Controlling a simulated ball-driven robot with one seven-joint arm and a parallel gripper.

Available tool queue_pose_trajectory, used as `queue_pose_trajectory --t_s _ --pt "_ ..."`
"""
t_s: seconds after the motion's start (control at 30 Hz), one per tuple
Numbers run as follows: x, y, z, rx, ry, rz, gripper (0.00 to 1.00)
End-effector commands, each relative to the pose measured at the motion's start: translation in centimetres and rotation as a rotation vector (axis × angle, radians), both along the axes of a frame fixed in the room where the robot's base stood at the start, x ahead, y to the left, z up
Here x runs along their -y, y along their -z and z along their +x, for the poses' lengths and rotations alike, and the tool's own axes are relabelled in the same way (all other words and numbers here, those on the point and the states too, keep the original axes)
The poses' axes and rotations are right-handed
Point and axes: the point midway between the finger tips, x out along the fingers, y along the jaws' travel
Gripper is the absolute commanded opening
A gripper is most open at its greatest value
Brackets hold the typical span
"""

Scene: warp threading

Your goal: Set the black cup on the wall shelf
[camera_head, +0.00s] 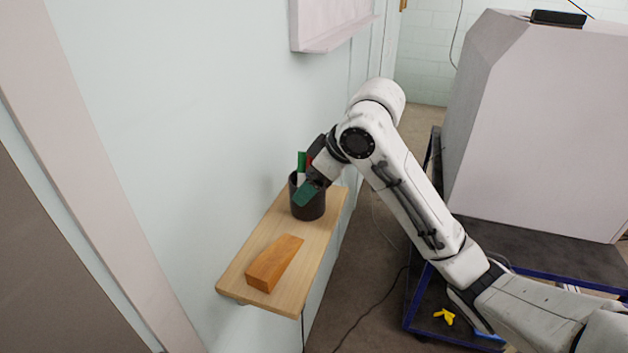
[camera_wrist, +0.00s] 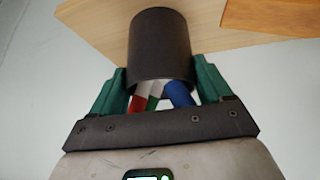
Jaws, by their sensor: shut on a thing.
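The black cup (camera_head: 309,208) is upright at the far end of the wooden wall shelf (camera_head: 234,277). Its base looks to be at the shelf top, but I cannot tell whether it touches. My gripper (camera_head: 306,191) is shut on the cup near its rim. In the wrist view my gripper (camera_wrist: 160,84) has its green fingers on both sides of the cup (camera_wrist: 158,45), with the shelf (camera_wrist: 100,22) behind it. Red, white, green and blue stick-like things (camera_wrist: 178,93) are in the cup; their lower parts are hidden.
An orange-brown wooden block (camera_head: 272,263) lies on the near half of the shelf, apart from the cup. A white wall-mounted piece (camera_head: 330,25) hangs above. At right stand a large pale cabinet (camera_head: 550,120) and a blue-framed cart with a yellow thing (camera_head: 444,316).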

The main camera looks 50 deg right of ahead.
Motion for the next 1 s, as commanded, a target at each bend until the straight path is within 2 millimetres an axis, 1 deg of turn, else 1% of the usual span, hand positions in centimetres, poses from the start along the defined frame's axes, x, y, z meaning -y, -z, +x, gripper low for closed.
queue_pose_trajectory --t_s 0.17,0.2,0.4,0.43,0.63,0.77,0.87,1.0 --pt "0.0 0.3 0.0 0.001 0.000 0.000 0.27" --pt "0.0 0.3 0.0 0.000 -0.001 0.001 0.79" --pt "0.0 0.2 0.0 -0.001 0.000 0.000 0.99" --pt "0.0 0.2 0.0 -0.001 -0.001 -0.001 1.00" --pt "0.0 0.2 0.0 0.000 0.000 0.000 1.00" --pt "0.0 -0.4 -0.2 0.001 -0.001 0.000 1.00" --pt "0.1 -1.6 -0.9 0.004 -0.002 -0.003 1.00" --pt "0.4 -4.2 -2.4 0.004 0.000 -0.005 1.00"
